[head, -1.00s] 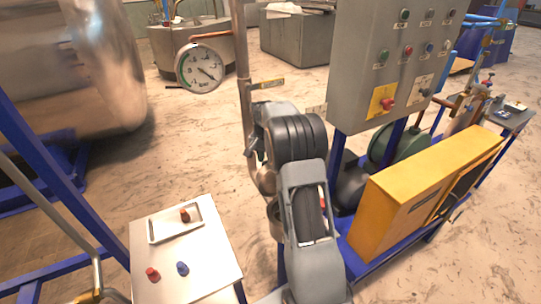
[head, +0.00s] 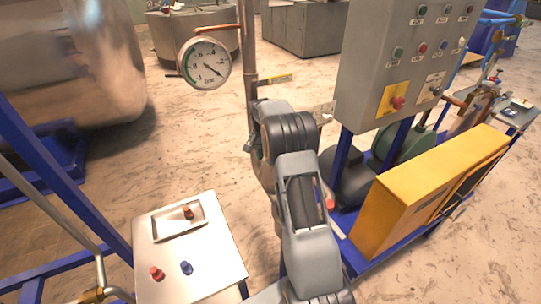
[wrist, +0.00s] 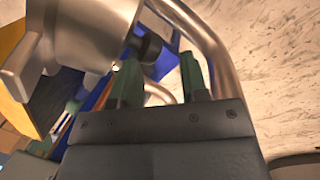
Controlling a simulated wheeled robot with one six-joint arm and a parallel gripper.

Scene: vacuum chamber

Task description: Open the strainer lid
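In the wrist view, a grey metal round body with projecting lugs (wrist: 85,32) fills the upper left. It looks like the strainer with its lid, but I cannot tell where lid and body part. A dark stub (wrist: 148,46) sticks out at its right side. My gripper (wrist: 160,72) has its two green-dark fingers apart with nothing visibly held between them. The fingertips are just below and right of the metal body; I cannot tell whether they touch it. In the head view my arm hides the gripper and the strainer.
A bent metal pipe (wrist: 205,45) curves close beside my right finger. In the head view, a pressure gauge (head: 204,63) and vertical pipe (head: 249,65) stand behind my arm. A grey control panel (head: 400,60) and yellow box (head: 425,195) are at right. A small table (head: 210,275) is at left.

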